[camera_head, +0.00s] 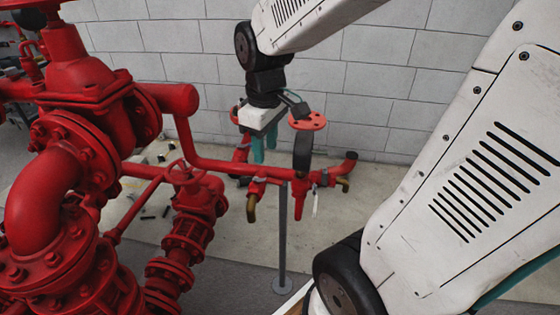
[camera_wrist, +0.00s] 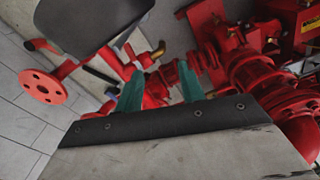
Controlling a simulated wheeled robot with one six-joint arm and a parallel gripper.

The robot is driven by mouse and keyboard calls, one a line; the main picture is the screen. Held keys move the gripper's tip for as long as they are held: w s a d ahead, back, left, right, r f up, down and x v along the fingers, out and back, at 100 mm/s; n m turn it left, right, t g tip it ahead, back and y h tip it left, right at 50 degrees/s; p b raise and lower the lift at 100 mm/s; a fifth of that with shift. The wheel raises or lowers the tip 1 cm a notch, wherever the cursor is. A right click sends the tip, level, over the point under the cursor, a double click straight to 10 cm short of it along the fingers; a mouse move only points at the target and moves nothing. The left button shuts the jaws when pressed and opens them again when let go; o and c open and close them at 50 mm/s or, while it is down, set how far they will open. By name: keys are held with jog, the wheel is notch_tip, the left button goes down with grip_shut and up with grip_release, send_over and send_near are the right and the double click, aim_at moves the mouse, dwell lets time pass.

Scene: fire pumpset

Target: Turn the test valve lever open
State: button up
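The red test pipe (camera_head: 230,169) runs sideways at mid-height in the head view, on a grey post. A brass-coloured piece (camera_head: 252,207) hangs at its left branch, and another (camera_head: 344,185) sits at the right end. I cannot tell which is the test valve lever. My gripper (camera_head: 264,148) points down just above and behind the pipe, its teal fingers apart. In the wrist view, my gripper (camera_wrist: 160,88) is open with a wide gap. Red pipework and a brass-coloured piece (camera_wrist: 157,50) show beyond the gap. Nothing is visibly held, and contact cannot be judged.
Large red pump piping (camera_head: 60,190) fills the left. A block wall (camera_head: 375,85) stands behind. A white tag (camera_head: 315,203) hangs from the pipe.

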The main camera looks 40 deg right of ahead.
jog(key=s+a+r+m, duration=0.1)
jog(key=s+a+r, duration=0.1)
jog(key=s, duration=0.3)
jog(key=s+a+r+m, duration=0.2)
jog(key=s+a, duration=0.1)
jog(key=s, duration=0.3)
jog(key=shift+a+r+m+t, duration=0.3)
